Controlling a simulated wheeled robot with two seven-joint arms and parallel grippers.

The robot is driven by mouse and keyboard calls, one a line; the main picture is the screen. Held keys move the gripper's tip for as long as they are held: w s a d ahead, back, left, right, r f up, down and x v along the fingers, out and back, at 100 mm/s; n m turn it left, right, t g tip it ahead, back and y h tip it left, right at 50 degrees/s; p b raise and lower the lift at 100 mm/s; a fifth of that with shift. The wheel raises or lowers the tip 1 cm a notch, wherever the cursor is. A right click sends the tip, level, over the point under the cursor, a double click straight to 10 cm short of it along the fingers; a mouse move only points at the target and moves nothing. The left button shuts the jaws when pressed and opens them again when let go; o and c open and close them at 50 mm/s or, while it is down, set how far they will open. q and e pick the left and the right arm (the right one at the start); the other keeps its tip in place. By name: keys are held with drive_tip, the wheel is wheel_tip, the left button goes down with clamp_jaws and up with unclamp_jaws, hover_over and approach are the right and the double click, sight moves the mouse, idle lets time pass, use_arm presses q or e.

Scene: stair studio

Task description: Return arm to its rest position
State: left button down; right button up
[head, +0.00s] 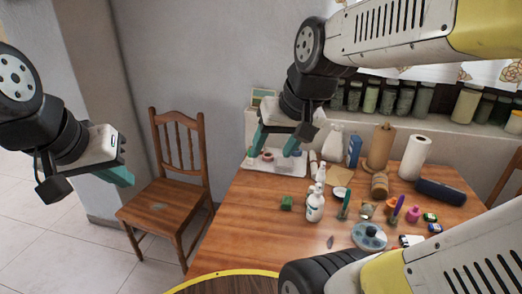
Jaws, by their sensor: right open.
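My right gripper (275,143) has its teal fingers spread apart with nothing visible between them. It hangs over the far left part of the wooden table (245,225), in front of a white tray (286,169); I cannot tell its height above the tray. Its arm comes in from the upper right. My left gripper (120,160) is at the left, off the table and in front of the wooden chair. It appears to hold nothing. It is seen from the side, so its finger gap is unclear.
The wooden chair (165,205) stands left of the table. A white pump bottle (314,206), a blue round dish (369,236), a paper towel roll (414,158) and a dark blue case (441,192) are on the table. Jars (388,99) line the sill behind. The table's front left is clear.

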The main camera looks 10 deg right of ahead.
drive_tip(key=s, duration=0.2)
drive_tip(key=s+a, duration=0.1)
drive_tip(key=shift+s+a+r+n+t, duration=0.1)
drive_tip(key=shift+s+n+t, duration=0.3)
drive_tip(key=shift+o, duration=0.2)
idle(0.8)
